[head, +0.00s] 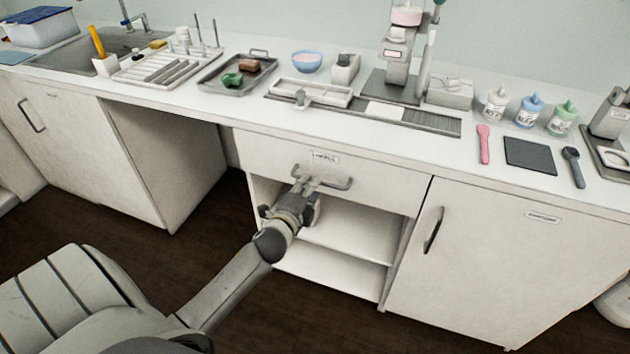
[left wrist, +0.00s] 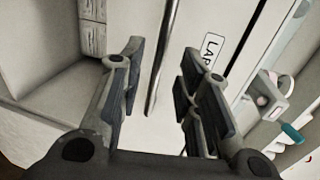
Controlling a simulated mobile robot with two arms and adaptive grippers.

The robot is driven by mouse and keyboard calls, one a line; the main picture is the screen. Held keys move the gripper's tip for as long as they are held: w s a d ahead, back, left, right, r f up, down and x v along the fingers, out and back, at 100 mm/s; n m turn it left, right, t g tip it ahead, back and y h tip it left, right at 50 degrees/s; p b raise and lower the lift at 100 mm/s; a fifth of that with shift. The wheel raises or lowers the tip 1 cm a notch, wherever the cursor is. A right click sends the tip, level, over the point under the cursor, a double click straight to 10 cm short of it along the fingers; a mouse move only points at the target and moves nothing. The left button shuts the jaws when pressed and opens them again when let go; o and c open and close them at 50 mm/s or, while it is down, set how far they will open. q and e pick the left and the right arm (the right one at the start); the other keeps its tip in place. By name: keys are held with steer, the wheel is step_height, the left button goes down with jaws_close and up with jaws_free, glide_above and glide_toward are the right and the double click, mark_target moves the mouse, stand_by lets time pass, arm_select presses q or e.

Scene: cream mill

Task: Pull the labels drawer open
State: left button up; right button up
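The labels drawer (head: 385,183) is a wide white front under the counter, with a small label (head: 324,158) on it. Its front looks flush with the cabinet, so it appears shut. A grey bar handle (head: 343,185) crosses the front below the label. My left gripper (head: 309,183) is at the handle's left part and hides some of it. In the left wrist view my left gripper (left wrist: 163,68) is open, and the handle (left wrist: 164,48) runs between its spread fingers with gaps on both sides. The label (left wrist: 211,48) also shows there. My right gripper is not in view.
Open shelves (head: 345,245) lie under the drawer. A cabinet door (head: 490,255) with a dark handle stands to the right. An open knee space lies to the left. The counter above holds a tray (head: 222,83), a blue bowl (head: 307,62) and several bottles.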

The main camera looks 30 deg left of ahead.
arm_select(q)
steer(key=shift+x, duration=2.35)
jaws_close()
